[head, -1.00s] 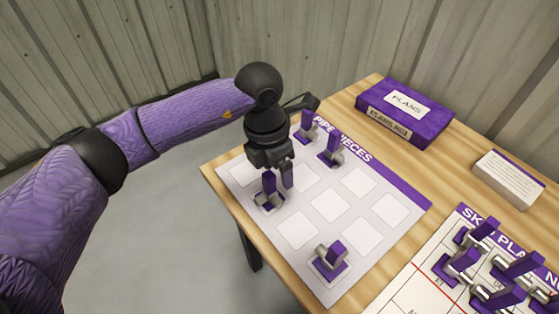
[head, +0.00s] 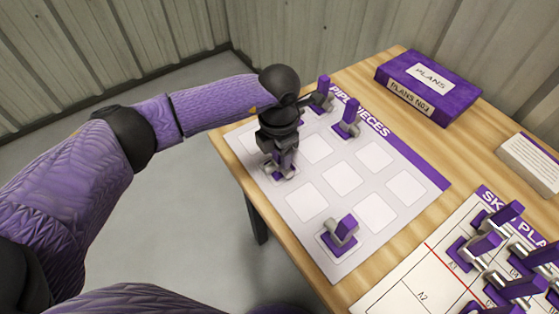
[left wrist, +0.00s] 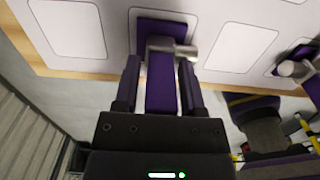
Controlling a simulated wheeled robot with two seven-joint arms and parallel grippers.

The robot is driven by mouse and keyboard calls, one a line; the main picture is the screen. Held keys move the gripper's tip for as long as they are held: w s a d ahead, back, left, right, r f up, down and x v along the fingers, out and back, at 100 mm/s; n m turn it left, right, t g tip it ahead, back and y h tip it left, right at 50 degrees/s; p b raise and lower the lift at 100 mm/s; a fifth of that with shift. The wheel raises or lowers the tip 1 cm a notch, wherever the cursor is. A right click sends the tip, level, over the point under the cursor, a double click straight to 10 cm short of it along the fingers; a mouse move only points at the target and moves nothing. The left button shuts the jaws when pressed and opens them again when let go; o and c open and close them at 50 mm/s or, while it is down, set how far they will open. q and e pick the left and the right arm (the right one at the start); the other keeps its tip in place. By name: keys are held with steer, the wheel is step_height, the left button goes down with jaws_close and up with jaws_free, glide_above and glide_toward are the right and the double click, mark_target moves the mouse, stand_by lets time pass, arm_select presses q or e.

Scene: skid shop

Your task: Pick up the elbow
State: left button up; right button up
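A grey pipe piece with a purple tab and purple base, which I take for the elbow (left wrist: 182,52), stands on the left edge of the white pipe pieces mat (head: 319,206). In the head view it is mostly hidden below my left gripper (head: 282,172). In the left wrist view the fingers of the left gripper (left wrist: 160,88) stand on both sides of the upright purple tab. A thin gap shows beside the tab, so the fingers look open around it. The right gripper is not in view.
Several pieces crowd the skid plan sheet (head: 422,292) at right. Mat squares between are bare.

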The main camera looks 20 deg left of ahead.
arm_select(q)
jaws_close()
